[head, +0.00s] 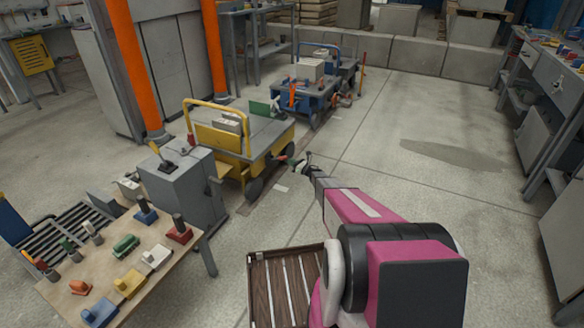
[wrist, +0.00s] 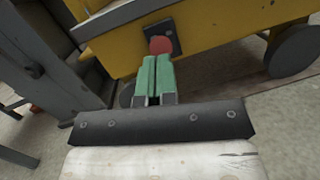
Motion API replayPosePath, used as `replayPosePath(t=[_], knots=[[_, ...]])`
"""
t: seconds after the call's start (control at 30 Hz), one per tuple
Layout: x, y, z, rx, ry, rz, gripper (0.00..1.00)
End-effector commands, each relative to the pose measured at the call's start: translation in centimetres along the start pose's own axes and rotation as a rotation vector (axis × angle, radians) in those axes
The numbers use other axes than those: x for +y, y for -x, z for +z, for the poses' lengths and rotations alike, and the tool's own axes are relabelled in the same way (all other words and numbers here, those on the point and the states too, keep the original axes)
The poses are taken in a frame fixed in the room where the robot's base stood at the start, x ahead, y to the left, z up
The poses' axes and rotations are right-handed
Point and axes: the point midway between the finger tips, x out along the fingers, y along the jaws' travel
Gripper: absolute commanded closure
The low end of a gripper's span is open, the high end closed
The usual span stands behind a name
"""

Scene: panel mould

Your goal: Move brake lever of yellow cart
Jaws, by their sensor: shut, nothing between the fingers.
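The yellow cart (head: 262,140) stands left of centre in the head view, with a grey top and a yellow rail. In the wrist view its yellow side (wrist: 215,40) fills the top. A red round knob (wrist: 160,45), which looks like the brake lever's end, sits in front of a black plate on that side. My gripper (wrist: 154,62) has green fingers, closed together and empty. Their tips are right at the knob; I cannot tell whether they touch.
A grey pedestal (head: 185,190) with a lever stands just left of the cart. A wooden table (head: 75,290) with several coloured blocks is at lower left. A blue cart (head: 310,92) stands behind. The floor (head: 420,190) to the right is open.

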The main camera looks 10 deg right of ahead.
Motion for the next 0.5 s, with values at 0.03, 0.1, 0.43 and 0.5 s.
replayPosePath(t=[0.03, 0.1, 0.43, 0.5], knots=[[0.1, -0.2, 0.3, -0.001, 0.0, 0.001, 1.0], [0.1, -0.4, 0.7, -0.002, -0.001, 0.001, 1.0], [0.2, -0.8, 1.4, -0.003, -0.002, 0.001, 1.0], [0.2, -0.8, 1.4, -0.003, -0.002, 0.001, 1.0]])
